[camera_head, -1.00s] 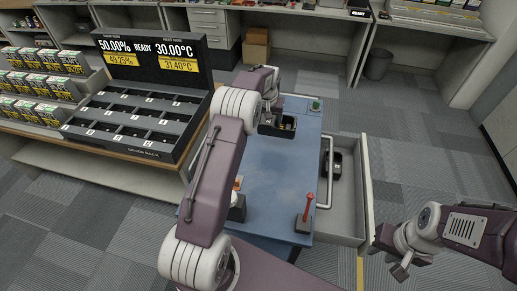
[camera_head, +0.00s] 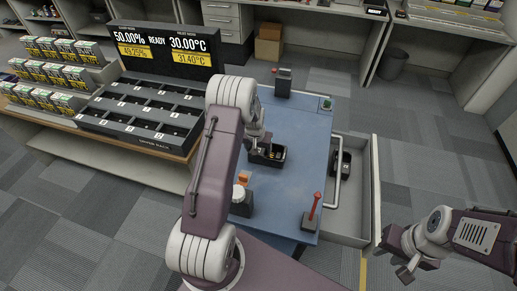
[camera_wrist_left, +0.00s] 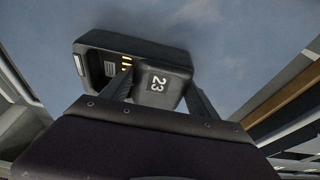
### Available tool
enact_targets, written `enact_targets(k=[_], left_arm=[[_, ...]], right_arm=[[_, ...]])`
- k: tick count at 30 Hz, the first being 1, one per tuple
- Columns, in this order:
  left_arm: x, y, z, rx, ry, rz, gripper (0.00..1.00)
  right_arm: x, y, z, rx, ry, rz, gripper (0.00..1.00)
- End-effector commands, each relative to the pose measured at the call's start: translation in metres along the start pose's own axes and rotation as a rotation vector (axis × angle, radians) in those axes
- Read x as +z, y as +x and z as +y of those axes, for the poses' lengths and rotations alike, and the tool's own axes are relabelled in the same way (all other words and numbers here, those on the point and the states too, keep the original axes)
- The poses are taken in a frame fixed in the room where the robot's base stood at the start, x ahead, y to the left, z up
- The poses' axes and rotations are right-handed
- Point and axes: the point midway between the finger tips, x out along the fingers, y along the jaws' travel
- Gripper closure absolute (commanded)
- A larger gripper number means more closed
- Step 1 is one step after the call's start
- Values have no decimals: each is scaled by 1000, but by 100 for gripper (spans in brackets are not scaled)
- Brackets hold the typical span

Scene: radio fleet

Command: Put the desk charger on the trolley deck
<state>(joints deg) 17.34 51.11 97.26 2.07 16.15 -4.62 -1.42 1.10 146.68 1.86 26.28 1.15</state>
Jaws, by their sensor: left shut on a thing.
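The desk charger (camera_head: 278,154) is a black box with an open well, gold contacts and the number 23. In the left wrist view the charger (camera_wrist_left: 165,60) shows close up between the fingers. My left gripper (camera_head: 262,143) is shut on it. The charger is over the middle of the blue trolley deck (camera_head: 285,190); whether its base touches the deck I cannot tell. My right gripper (camera_head: 398,258) is empty at the lower right, off the trolley, and its fingers look apart.
On the deck stand a red-handled lever (camera_head: 312,212), a white-and-orange device (camera_head: 241,196), a dark post-like device (camera_head: 282,82) and a small green-topped item (camera_head: 326,104). An open drawer (camera_head: 353,205) at right holds a black device (camera_head: 342,163). The black rack (camera_head: 140,118) stands left.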

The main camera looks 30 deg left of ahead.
Motion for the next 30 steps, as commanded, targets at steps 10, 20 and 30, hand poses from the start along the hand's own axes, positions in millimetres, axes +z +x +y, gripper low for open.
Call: enact_targets(k=[10,20,30], left_arm=[[0,3,0,0,0,1,20],[0,2,0,0,0,0,9],[-2,-51,0,0,0,6,9]], right_arm=[[0,2,0,0,0,0,67],[0,2,0,0,0,0,67],[0,0,0,0,0,0,67]])
